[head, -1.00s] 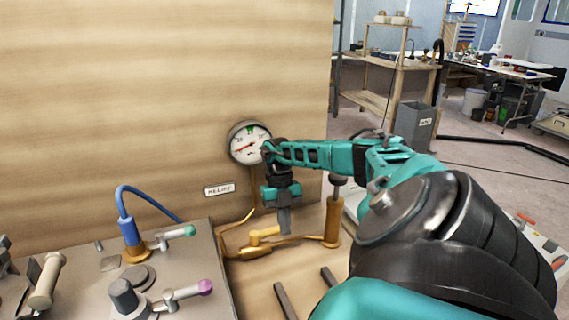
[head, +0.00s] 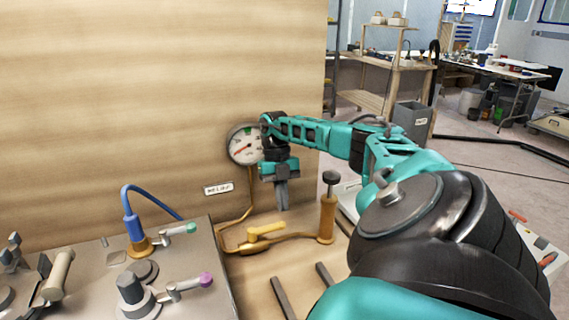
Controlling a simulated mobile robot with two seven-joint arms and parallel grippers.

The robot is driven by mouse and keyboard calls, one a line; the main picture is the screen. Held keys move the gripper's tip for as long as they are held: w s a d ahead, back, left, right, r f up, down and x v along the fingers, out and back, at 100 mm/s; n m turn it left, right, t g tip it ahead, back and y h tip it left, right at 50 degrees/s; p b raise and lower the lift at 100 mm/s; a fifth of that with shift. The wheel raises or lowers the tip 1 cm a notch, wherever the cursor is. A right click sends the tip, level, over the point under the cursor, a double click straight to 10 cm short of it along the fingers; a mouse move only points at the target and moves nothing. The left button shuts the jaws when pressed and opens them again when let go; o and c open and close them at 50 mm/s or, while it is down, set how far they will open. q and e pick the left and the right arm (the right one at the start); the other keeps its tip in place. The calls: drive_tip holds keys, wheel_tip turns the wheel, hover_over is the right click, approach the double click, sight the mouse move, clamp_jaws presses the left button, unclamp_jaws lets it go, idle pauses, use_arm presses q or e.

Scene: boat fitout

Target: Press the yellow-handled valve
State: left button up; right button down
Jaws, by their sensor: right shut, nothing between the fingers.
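The yellow-handled valve (head: 266,231) sits on a brass pipe low in front of the wooden panel, its handle pointing to the right and slightly up. My right gripper (head: 282,209) points down above and a little to the right of the handle, with a visible gap between them. Its fingers are together and hold nothing. A round pressure gauge (head: 243,146) is on the panel behind, partly covered by my right arm. My left gripper does not show.
A brass cylinder with a black knob (head: 328,210) stands right of the valve. At left, a grey console (head: 196,262) carries a green-tipped lever (head: 183,230), a purple-tipped lever (head: 193,283) and a blue hose (head: 127,205). A RELIEF label (head: 219,188) is on the panel.

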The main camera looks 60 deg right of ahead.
drive_tip(key=shift+v, duration=1.2)
drive_tip(key=shift+s+a, duration=0.1)
drive_tip(key=shift+s, duration=0.05)
